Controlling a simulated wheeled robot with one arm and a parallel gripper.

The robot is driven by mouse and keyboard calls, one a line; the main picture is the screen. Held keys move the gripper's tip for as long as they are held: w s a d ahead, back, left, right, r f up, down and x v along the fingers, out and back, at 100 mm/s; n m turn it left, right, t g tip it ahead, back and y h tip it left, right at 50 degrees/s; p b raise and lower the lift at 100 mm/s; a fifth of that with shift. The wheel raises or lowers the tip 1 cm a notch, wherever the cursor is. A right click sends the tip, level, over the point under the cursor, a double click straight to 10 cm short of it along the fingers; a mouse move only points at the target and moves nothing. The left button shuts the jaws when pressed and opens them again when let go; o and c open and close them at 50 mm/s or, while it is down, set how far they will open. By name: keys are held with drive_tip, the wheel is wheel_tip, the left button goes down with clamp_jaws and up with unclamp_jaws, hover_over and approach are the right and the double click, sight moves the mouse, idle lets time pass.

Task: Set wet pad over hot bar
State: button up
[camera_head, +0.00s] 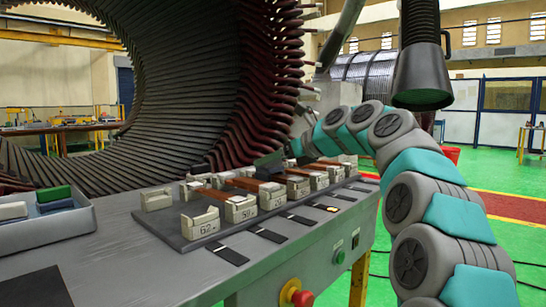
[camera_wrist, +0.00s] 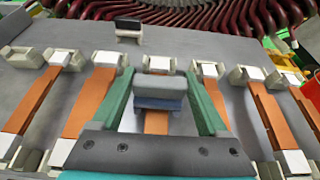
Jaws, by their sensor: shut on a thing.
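My gripper (camera_wrist: 158,98) is shut on a blue-grey pad (camera_wrist: 160,92), which sits between its two green fingers. In the wrist view the pad is over one copper bar (camera_wrist: 156,123) and hides part of it; I cannot tell if they touch. In the head view the dark pad (camera_head: 268,158) is near the far side of the bar row, with my gripper (camera_head: 284,155) behind it. Several copper bars (camera_head: 252,184) lie between pale numbered blocks (camera_head: 240,208) on a dark plate (camera_head: 182,225). One card (camera_head: 326,207) before the row shows an orange patch.
A grey tray (camera_head: 50,236) at the left holds green, white and dark blue pads. The large stator (camera_head: 190,90) with red coil ends rises behind the bench. A hood (camera_head: 421,75) hangs at upper right. A red button (camera_head: 297,293) is on the bench front.

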drive_tip(key=o, duration=1.3)
